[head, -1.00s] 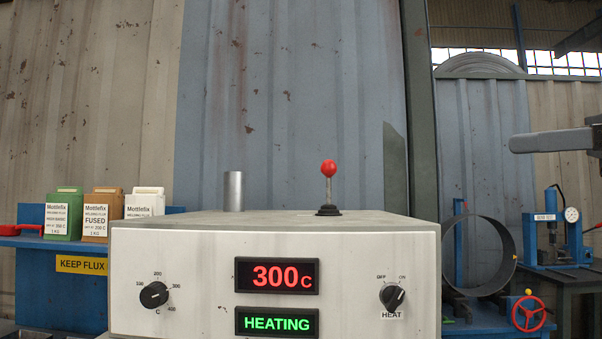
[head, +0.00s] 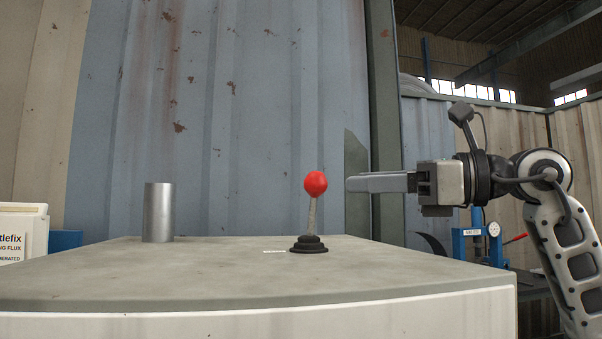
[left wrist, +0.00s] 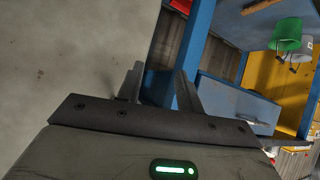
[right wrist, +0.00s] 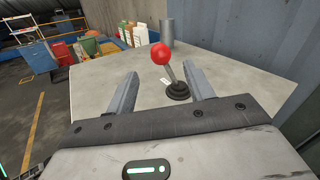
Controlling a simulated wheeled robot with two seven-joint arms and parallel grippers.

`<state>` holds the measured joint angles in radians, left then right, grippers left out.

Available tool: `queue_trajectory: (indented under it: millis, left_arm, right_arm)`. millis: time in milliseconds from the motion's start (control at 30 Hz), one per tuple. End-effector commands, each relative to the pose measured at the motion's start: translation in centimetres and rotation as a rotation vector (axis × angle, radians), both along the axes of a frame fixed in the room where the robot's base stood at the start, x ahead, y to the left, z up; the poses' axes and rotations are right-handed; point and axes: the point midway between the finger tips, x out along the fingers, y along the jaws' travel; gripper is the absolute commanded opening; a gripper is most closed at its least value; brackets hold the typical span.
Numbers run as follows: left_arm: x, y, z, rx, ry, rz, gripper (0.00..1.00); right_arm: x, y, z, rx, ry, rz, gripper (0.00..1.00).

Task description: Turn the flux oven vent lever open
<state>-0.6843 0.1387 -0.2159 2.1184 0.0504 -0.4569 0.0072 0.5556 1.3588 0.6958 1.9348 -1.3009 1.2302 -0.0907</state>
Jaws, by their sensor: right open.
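The vent lever (head: 313,213) stands on top of the flux oven (head: 180,275), with a red ball knob (head: 315,183), a thin metal stem and a black ribbed base. It stands nearly upright in the head view. My right gripper (head: 350,184) is just right of the knob, level with it and apart from it. In the right wrist view the lever (right wrist: 164,60) shows ahead, between the two spread fingers (right wrist: 160,90), with nothing held. My left gripper (left wrist: 160,75) shows only in the left wrist view, its fingers apart and empty.
A metal cylinder (head: 159,212) stands on the oven top, left of the lever. A small white label (head: 274,252) lies beside the lever base. A corrugated wall (head: 230,110) rises behind. A blue press (head: 482,240) stands at the back right. The oven top is otherwise clear.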

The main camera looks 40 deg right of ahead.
Motion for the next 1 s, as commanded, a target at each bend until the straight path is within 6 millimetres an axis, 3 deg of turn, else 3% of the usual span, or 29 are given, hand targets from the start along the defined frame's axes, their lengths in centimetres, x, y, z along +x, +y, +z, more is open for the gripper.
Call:
queue_trajectory:
  millis: [200,400,600,900,1000]
  left_arm:
    - [-0.2,0.4,1.3,0.042,0.020,-0.010,0.36]
    - [-0.2,0.7,2.2,0.060,0.022,-0.014,0.36]
    - [-0.2,1.1,2.3,0.068,0.025,-0.010,0.36]
    - [-0.1,1.1,2.0,0.063,0.028,-0.002,0.36]
    - [-0.1,1.0,2.0,0.062,0.028,0.000,0.36]
  right_arm:
    - [4.4,2.3,0.5,-0.002,0.005,0.001,0.52]
    - [7.3,3.8,0.5,-0.003,0.003,0.000,0.52]
    - [8.7,4.6,0.2,-0.002,0.001,0.001,0.52]
    - [8.9,4.7,0.0,-0.001,0.000,0.000,0.52]
    - [8.9,4.7,0.0,-0.001,0.000,0.000,0.27]
